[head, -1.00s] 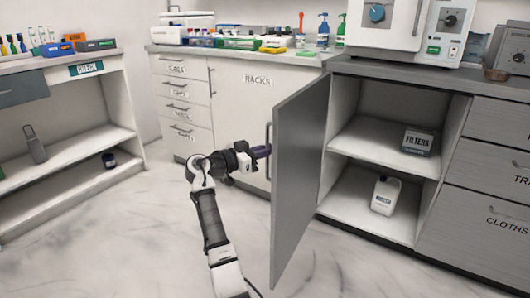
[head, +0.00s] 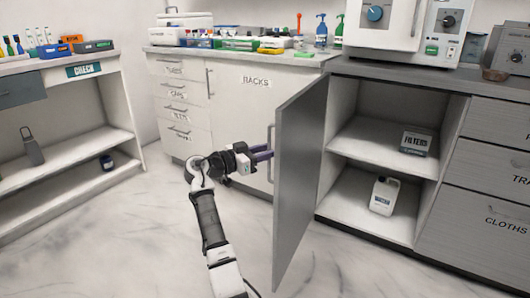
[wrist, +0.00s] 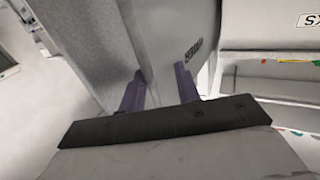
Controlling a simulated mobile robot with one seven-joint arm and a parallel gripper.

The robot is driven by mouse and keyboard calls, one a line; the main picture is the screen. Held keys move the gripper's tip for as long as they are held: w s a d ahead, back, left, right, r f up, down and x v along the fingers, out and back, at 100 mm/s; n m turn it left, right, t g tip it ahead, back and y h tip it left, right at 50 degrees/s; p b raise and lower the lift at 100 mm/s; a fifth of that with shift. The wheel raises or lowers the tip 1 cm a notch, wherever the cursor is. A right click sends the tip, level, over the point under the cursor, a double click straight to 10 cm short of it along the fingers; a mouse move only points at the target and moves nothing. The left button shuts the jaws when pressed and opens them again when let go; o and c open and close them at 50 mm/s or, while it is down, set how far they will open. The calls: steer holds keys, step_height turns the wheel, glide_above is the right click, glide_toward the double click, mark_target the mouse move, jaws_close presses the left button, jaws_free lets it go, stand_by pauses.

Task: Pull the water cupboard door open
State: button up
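The water cupboard door (head: 302,185) is a grey panel standing wide open, swung out from the cupboard (head: 375,175) on the right. Its bar handle (head: 270,150) is on the outer face, toward the left. In the wrist view the door (wrist: 165,30) fills the upper middle, with a dark label (wrist: 195,50) seen at a slant. My gripper (head: 262,153) is at the handle, its two purple fingers spread apart. In the wrist view the fingers (wrist: 160,92) also stand apart; I cannot clearly see the handle between them.
Inside the cupboard are a filters box (head: 415,143) on the shelf and a white jug (head: 384,195) on the bottom. The racks cupboard (head: 240,110) stands behind my gripper. An open shelf unit (head: 75,160) is at the left. The floor (head: 130,240) between is clear.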

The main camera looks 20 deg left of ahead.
steer(key=shift+a, duration=0.1)
steer(key=p+v, duration=0.1)
steer(key=v, duration=1.2)
steer(key=shift+s+a, duration=0.25)
steer(key=shift+s, duration=0.1)
